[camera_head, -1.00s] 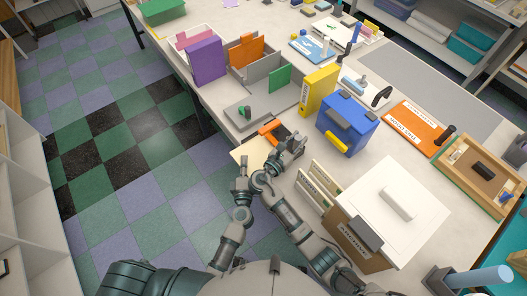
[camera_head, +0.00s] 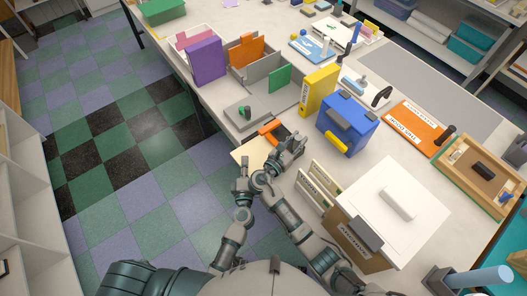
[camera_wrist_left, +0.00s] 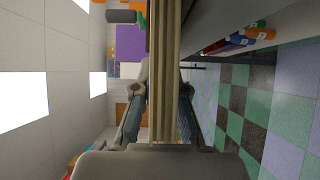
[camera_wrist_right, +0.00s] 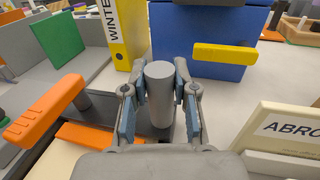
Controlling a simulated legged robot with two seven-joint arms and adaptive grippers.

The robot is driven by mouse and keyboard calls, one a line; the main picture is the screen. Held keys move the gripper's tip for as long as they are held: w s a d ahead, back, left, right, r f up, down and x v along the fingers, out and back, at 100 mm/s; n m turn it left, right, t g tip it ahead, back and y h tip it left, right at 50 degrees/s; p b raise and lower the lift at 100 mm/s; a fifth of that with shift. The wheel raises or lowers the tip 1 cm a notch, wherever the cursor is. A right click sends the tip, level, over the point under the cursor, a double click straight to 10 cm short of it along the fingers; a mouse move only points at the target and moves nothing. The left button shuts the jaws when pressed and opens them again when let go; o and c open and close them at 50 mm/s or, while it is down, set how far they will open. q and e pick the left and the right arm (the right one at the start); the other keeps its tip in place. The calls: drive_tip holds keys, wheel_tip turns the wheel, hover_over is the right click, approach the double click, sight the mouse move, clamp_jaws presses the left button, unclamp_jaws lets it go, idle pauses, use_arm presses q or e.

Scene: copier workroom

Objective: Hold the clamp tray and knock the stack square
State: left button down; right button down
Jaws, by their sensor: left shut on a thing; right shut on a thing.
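The cream paper stack (camera_head: 250,152) sticks out over the front edge of the table. My left gripper (camera_head: 245,164) is shut on it. In the left wrist view the stack (camera_wrist_left: 165,75) shows edge-on as layered strips between the fingers. The clamp tray is low and dark, with an orange clamp lever (camera_head: 269,134), on the table's front edge. The lever also shows in the right wrist view (camera_wrist_right: 45,110). My right gripper (camera_head: 293,146) is shut on a grey upright cylinder (camera_wrist_right: 160,92) beside the lever. Its base is hidden by the gripper.
A blue box (camera_head: 347,122) with a yellow handle and a yellow binder (camera_head: 319,90) stand just behind the right gripper. A white-topped box (camera_head: 390,210) and labelled upright panels (camera_head: 318,188) stand to its right. A grey plate with a green knob (camera_head: 245,113) lies to the left.

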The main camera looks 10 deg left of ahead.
use_arm(q)
drive_tip(key=shift+s+d+f, duration=0.15)
drive_tip(key=shift+d+f, duration=0.15)
drive_tip(key=shift+d, duration=0.05)
use_arm(e)
drive_tip(key=shift+a, duration=0.1)
use_arm(q)
drive_tip(key=c, duration=1.4)
unclamp_jaws()
drive_tip(key=shift+o, duration=1.3)
drive_tip(key=shift+r, duration=0.1)
use_arm(e)
drive_tip(key=shift+f, duration=0.1)
use_arm(q)
drive_tip(key=s+d, duration=0.1)
drive_tip(key=s, duration=1)
drive_tip(key=shift+s+d, duration=0.35)
drive_tip(key=shift+d, duration=0.05)
use_arm(e)
drive_tip(key=c, duration=0.8)
unclamp_jaws()
